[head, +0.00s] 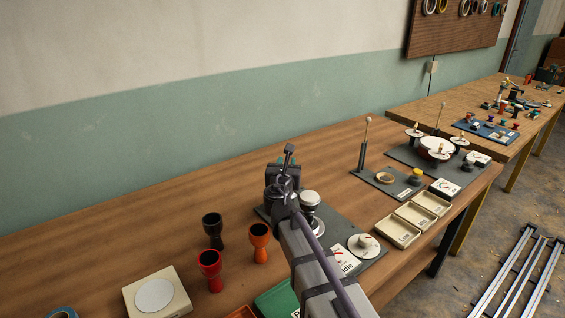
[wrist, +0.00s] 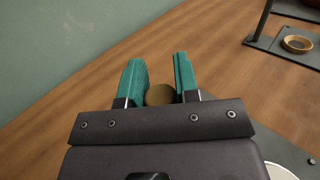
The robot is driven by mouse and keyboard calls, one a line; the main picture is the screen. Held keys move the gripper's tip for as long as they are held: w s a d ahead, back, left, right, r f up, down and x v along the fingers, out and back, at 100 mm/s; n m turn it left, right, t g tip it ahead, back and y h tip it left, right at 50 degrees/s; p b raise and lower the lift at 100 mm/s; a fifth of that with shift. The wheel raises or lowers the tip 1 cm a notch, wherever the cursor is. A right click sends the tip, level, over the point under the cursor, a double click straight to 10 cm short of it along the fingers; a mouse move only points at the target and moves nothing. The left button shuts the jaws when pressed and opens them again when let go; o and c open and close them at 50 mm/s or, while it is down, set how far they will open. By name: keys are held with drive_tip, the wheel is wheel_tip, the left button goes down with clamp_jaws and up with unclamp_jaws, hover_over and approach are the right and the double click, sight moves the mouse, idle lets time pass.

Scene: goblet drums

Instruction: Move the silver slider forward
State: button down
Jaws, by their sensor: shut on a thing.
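My gripper (head: 283,172), with teal fingers, is over the dark plate in the middle of the bench, pointing away from me. In the wrist view its fingers (wrist: 160,85) are shut on a round brownish knob (wrist: 160,95), which shows between them near their base. No slider is clearly seen in silver; the knob may be its handle, but I cannot tell. In the head view my wrist and arm hide what the fingers hold. A silver-white round-topped piece (head: 309,198) stands just right of my wrist on the plate.
Orange (head: 259,243), black (head: 213,230) and red (head: 210,270) goblet drums stand left of my arm. A dial (head: 364,246) and shallow trays (head: 397,232) lie to the right. A stand with a tall rod (head: 364,145) is farther along. The bench behind my gripper is clear.

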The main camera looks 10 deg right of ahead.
drive_tip(key=shift+s+d, duration=0.1)
drive_tip(key=shift+s, duration=0.05)
drive_tip(key=c, duration=0.9)
unclamp_jaws()
drive_tip(key=v, duration=1)
drive_tip(key=shift+s, duration=0.4)
drive_tip(key=shift+a, duration=0.2)
